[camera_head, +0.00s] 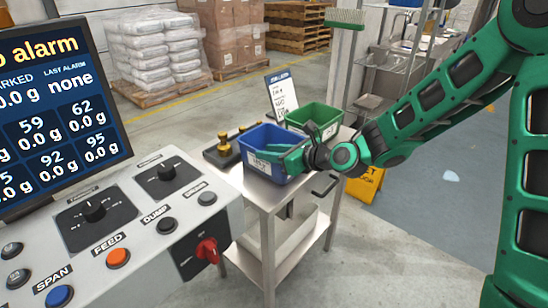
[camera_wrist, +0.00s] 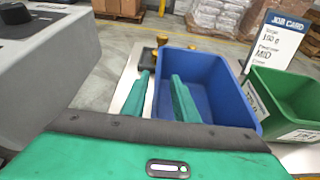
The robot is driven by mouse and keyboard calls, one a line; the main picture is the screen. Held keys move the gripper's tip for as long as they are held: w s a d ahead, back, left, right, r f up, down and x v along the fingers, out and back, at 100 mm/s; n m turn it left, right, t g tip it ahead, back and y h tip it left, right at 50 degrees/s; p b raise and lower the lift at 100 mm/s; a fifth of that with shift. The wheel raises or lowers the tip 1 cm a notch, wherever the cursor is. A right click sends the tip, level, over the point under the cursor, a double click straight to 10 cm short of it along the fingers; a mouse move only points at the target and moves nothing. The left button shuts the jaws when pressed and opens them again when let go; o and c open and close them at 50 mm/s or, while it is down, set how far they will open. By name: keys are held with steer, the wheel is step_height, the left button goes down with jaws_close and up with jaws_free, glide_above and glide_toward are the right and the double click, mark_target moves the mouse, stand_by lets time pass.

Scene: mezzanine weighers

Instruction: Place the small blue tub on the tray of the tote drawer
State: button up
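The blue tub (camera_head: 254,144) stands upright on a small steel stand (camera_head: 262,199), with a white label on its front. It also fills the middle of the wrist view (camera_wrist: 215,75). My gripper (camera_head: 268,151) is at the tub's rim. In the wrist view its two green fingers (camera_wrist: 160,78) are spread apart, one outside the tub's left wall and one inside the tub. A gap shows between the fingers, and they do not look closed on the wall. I cannot make out a tote drawer or its tray in either view.
A green tub (camera_head: 316,117) stands close beside the blue one, with a job card (camera_head: 282,97) behind. A dark base with brass-coloured pieces (camera_head: 226,149) is at the left. The control console (camera_head: 130,232) borders the stand. A yellow floor sign (camera_head: 366,186) stands beyond.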

steer(key=shift+x, duration=2.35)
jaws_close()
